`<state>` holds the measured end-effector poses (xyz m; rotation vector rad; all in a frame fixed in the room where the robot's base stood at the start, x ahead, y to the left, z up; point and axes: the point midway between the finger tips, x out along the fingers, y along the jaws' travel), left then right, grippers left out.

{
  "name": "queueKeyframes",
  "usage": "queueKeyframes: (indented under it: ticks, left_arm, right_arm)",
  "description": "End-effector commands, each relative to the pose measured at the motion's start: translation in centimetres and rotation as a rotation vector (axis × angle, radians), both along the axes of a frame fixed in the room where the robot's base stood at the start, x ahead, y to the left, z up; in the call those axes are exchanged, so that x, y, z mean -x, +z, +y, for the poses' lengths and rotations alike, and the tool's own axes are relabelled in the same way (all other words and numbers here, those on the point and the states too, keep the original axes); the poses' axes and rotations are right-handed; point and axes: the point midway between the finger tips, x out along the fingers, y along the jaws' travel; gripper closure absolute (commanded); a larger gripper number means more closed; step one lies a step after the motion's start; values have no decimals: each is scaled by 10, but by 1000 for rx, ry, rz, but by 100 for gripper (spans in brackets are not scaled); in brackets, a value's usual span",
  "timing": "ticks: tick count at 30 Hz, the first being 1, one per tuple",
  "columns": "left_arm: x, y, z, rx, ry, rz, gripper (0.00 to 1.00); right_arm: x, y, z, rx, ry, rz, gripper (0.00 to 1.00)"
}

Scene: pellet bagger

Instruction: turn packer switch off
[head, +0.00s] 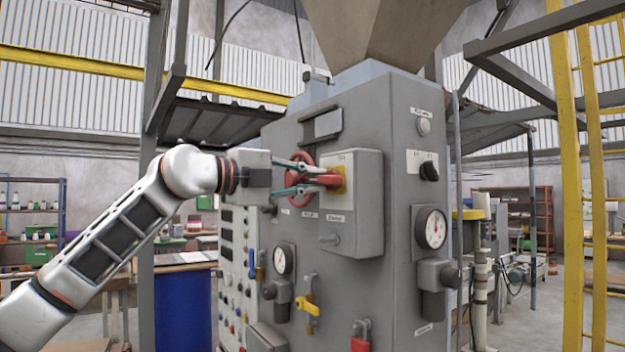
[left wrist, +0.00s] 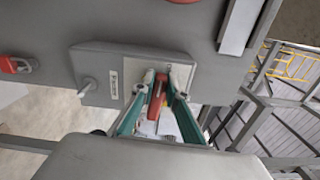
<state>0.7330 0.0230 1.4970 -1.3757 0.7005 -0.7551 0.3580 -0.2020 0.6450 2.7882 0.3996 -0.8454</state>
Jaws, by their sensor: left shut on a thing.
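The packer switch shows as a red handle (head: 328,180) on a yellow plate (head: 340,178), on the front of a grey switch box (head: 358,222). In the head view the handle points left from the plate. My left gripper (head: 308,176) comes in from the left with its green fingers shut on the red handle. In the left wrist view the red handle (left wrist: 155,100) lies between the two fingers (left wrist: 163,88) of the left gripper. Part of the handle is hidden by the fingers. My right gripper is not in view.
The grey machine cabinet (head: 385,110) carries a red ring-shaped part (head: 299,196) behind the fingers, a black knob (head: 429,171), gauges (head: 433,228), a yellow valve handle (head: 307,306) and a red padlock (head: 360,336). A blue drum (head: 182,308) stands at the lower left.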

Motion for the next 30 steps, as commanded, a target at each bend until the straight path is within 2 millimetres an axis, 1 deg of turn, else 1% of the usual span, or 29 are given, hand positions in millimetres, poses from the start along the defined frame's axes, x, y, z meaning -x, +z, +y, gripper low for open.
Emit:
queueKeyframes:
  ticks: [1,9,22,23,24,25,30]
  left_arm:
    - [0,-4,-2,9,-4,21,100]
    - [0,-6,-2,45,-4,72,100]
    - [1,-6,-2,50,-4,80,100]
    - [1,-6,-2,50,-4,80,84]
    - [0,-6,-2,50,-4,80,74]
    - [0,-6,-2,51,-4,79,69]
    - [0,-4,-1,52,-2,76,69]
  right_arm:
    - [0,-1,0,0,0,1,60]
    - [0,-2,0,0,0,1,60]
    - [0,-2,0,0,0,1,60]
    - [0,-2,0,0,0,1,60]
    - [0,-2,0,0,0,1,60]
    - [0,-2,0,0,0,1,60]
    - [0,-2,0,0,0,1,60]
